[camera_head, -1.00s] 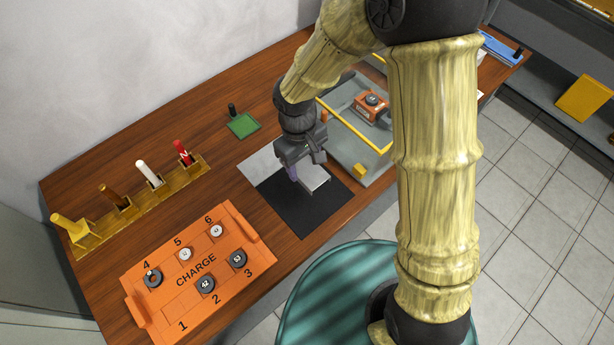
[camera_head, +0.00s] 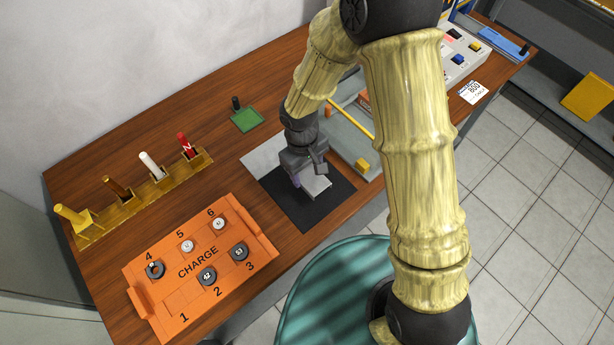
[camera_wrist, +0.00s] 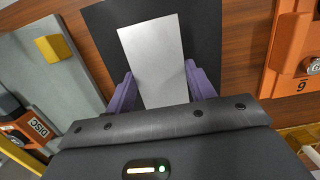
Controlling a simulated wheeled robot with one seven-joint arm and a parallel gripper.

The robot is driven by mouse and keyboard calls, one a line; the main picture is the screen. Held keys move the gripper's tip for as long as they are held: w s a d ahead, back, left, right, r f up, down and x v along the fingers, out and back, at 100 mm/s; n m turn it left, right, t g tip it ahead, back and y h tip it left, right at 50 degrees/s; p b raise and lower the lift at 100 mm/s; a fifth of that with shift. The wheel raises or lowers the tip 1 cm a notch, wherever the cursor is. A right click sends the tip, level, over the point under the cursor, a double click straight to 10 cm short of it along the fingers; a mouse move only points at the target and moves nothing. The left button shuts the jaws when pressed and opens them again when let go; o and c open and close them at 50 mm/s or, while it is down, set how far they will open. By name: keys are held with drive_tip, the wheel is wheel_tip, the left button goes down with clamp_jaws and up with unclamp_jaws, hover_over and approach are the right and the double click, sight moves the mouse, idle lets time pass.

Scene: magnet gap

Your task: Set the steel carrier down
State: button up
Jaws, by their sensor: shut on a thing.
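The steel carrier (camera_head: 318,187) is a flat, light grey plate. My gripper (camera_head: 301,182) is shut on it, over the black mat (camera_head: 302,212). In the wrist view the carrier (camera_wrist: 154,60) lies between the two purple fingers of my gripper (camera_wrist: 161,90), with the black mat (camera_wrist: 212,30) around and beneath it. The carrier looks level and low over the mat. I cannot tell whether it touches the mat. My gripper hides the near end of the carrier in the head view.
An orange CHARGE tray (camera_head: 165,317) with several round pieces stands to the left of the mat. A grey fixture with a yellow bar (camera_head: 350,118) is close on the right. A wooden rack (camera_head: 140,202) of coloured handles and a green pad (camera_head: 247,119) are farther back.

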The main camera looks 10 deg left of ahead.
sight(306, 173)
drive_tip(key=shift+f, duration=1.85)
drive_tip(key=shift+f, duration=0.1)
drive_tip(key=shift+f, duration=0.15)
drive_tip(key=o, duration=1.2)
drive_tip(key=shift+c, duration=0.2)
drive_tip(key=r, duration=0.8)
drive_tip(key=w+a+r, duration=0.1)
drive_tip(key=r, duration=0.3)
drive_tip(key=shift+r, duration=0.2)
drive_tip(key=shift+a, duration=0.1)
